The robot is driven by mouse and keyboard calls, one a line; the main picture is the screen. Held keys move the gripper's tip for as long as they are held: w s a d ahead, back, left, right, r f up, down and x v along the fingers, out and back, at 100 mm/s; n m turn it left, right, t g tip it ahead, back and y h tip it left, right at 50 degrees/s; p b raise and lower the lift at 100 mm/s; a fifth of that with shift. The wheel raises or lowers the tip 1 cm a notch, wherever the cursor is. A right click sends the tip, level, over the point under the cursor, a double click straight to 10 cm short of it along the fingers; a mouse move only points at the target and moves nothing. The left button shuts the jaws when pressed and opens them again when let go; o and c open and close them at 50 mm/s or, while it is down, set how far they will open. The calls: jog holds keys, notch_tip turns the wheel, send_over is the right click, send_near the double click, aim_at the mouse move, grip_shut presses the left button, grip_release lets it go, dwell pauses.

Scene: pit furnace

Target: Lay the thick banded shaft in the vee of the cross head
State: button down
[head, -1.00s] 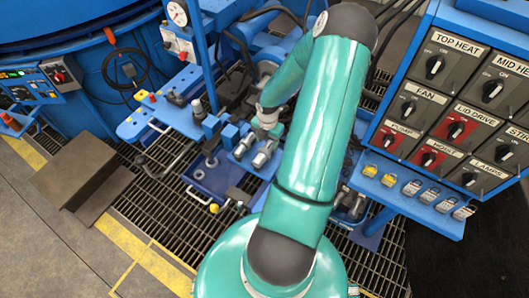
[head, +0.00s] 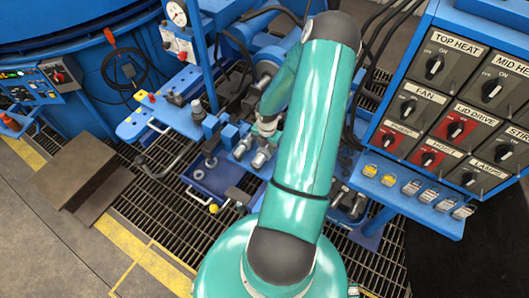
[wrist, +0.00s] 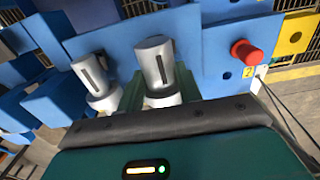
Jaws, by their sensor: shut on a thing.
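My gripper (wrist: 128,75) is at the end of the teal arm, over the blue bench. Two silver, slotted finger-like parts stand apart beyond its black-padded teal body in the wrist view. In the head view my gripper (head: 252,150) is low among blue fixtures, right above the blue tray. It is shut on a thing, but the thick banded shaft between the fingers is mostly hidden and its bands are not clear. I cannot pick out the vee of the cross head among the blue blocks (head: 228,131); whether the shaft touches it cannot be told.
A control panel (head: 480,85) stands at the right. A bent pipe handle (head: 160,172) and brown block (head: 75,175) are at the left. A red button (wrist: 245,52) shows in the wrist view.

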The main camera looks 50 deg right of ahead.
aim_at(266, 147)
jog(key=shift+r, duration=0.1)
dwell(0.3)
jog(key=shift+r, duration=3.75)
jog(key=shift+w, duration=0.1)
